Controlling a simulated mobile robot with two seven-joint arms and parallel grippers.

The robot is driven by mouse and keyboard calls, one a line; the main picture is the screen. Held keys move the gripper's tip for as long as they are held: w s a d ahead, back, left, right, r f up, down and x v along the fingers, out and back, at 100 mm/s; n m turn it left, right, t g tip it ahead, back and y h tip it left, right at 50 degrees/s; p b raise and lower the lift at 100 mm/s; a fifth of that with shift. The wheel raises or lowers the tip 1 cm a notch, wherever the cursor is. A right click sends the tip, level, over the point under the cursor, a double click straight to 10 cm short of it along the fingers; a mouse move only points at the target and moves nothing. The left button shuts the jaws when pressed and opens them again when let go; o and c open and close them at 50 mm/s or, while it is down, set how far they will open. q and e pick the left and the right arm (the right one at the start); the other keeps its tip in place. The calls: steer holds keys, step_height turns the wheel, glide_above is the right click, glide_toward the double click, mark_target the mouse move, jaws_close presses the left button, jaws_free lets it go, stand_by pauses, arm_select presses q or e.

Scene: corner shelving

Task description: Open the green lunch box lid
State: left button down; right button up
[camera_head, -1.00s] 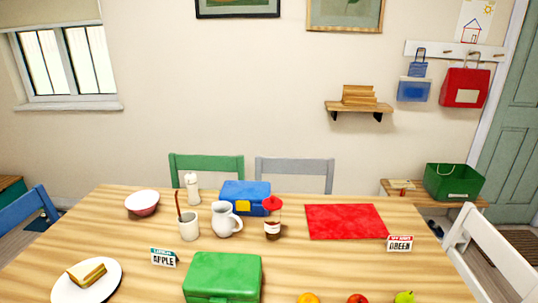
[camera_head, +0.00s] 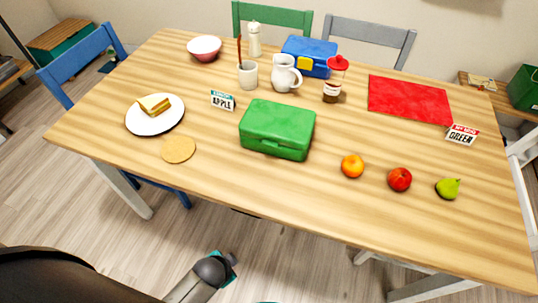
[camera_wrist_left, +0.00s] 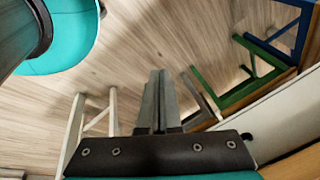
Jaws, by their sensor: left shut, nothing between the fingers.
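The green lunch box (camera_head: 278,128) sits near the front middle of the wooden table with its lid closed. A small latch shows on its front side. In the left wrist view my left gripper (camera_wrist_left: 158,80) is shut, with its fingers together and nothing held, over the wood floor beside chair legs. The lunch box is not in that view. In the head view part of my arm shows at the bottom, below and clear of the table. I do not see my right gripper.
The wooden table (camera_head: 330,205) has clear room in front of the box. An orange (camera_head: 352,166), an apple (camera_head: 400,179) and a pear (camera_head: 448,188) lie to its right. A sandwich plate (camera_head: 155,122), coaster (camera_head: 178,149) and APPLE card (camera_head: 223,100) are left. A jug (camera_head: 284,74) stands behind.

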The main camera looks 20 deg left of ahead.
arm_select(q)
steer(key=w+r+m+t, duration=0.2)
steer(key=w+r+m, duration=0.2)
steer(key=r+m, duration=0.1)
steer(key=w+r+m+t+y+b, duration=0.1)
steer(key=w+r+m+t, duration=0.1)
steer(key=w+r+m, duration=0.3)
steer(key=w+a+r+m+t+y, duration=0.1)
steer(key=w+r+m+t, duration=0.2)
steer(key=r, duration=0.7)
steer(key=shift+w+r+m, duration=0.15)
steer(key=shift+w+m, duration=0.6)
steer(key=shift+m, duration=0.45)
steer(key=w+d+m+t, duration=0.1)
steer(key=m, duration=0.2)
steer(key=w+d+r+m+t+h, duration=0.1)
steer(key=m, duration=0.3)
steer(key=d+m+t+h, duration=0.1)
steer(key=m, duration=0.3)
steer(key=shift+w+d+r+b, duration=0.25)
steer(key=shift+w+d+b, duration=0.05)
steer(key=shift+w, duration=0.1)
steer(key=shift+w+d+m+h, duration=0.15)
steer(key=shift+d+m+h, duration=0.3)
steer(key=shift+m, duration=0.75)
steer(key=shift+w, duration=0.15)
steer(key=b+x, duration=0.2)
steer(key=x, duration=0.7)
steer(key=shift+w, duration=0.35)
